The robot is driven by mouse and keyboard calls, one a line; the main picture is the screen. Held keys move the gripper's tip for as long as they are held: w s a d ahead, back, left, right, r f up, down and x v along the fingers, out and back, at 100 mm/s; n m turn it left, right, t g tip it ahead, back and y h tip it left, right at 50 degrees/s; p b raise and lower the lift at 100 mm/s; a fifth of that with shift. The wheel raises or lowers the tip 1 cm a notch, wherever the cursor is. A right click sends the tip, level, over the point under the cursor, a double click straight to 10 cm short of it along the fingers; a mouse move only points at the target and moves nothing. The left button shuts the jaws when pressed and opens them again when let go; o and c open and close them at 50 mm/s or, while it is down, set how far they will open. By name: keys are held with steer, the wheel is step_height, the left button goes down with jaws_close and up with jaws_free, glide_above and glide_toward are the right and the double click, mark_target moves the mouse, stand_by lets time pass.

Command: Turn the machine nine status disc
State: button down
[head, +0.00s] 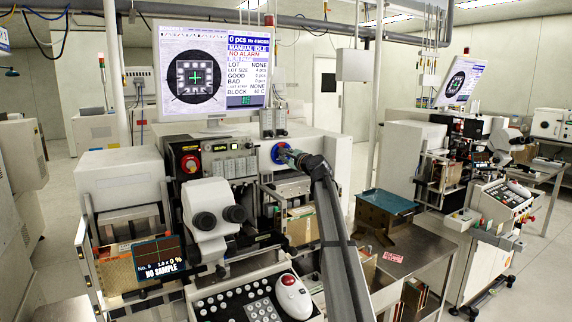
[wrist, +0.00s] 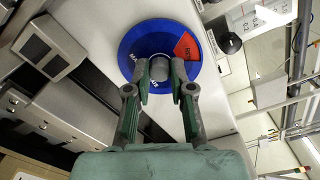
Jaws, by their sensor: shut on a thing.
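The status disc (head: 277,153) is a round blue plate on the white front of the machine, right of the control panel in the head view. In the wrist view the disc (wrist: 140,42) shows one red sector (wrist: 187,47) at its upper right and white lettering, partly hidden by my fingers. A grey knob (wrist: 159,68) stands at its centre. My gripper (wrist: 160,80) is shut on this knob, with one green finger on each side. In the head view my gripper (head: 291,156) meets the disc from the right and hides part of it.
A monitor (head: 215,68) stands above the machine. A red emergency button (head: 190,164) sits left of the disc. A microscope (head: 212,215) and a trackball keypad (head: 255,295) are in front. A steel side table (head: 425,250) stands at right, bearing a teal-topped box (head: 388,202).

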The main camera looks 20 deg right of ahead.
steer(key=shift+w+n+b, duration=0.1)
steer(key=shift+n+b, duration=1.45)
steer(key=shift+n, duration=0.25)
steer(key=shift+r, duration=0.1)
steer(key=c, duration=1)
jaws_free()
steer(key=v, duration=1.2)
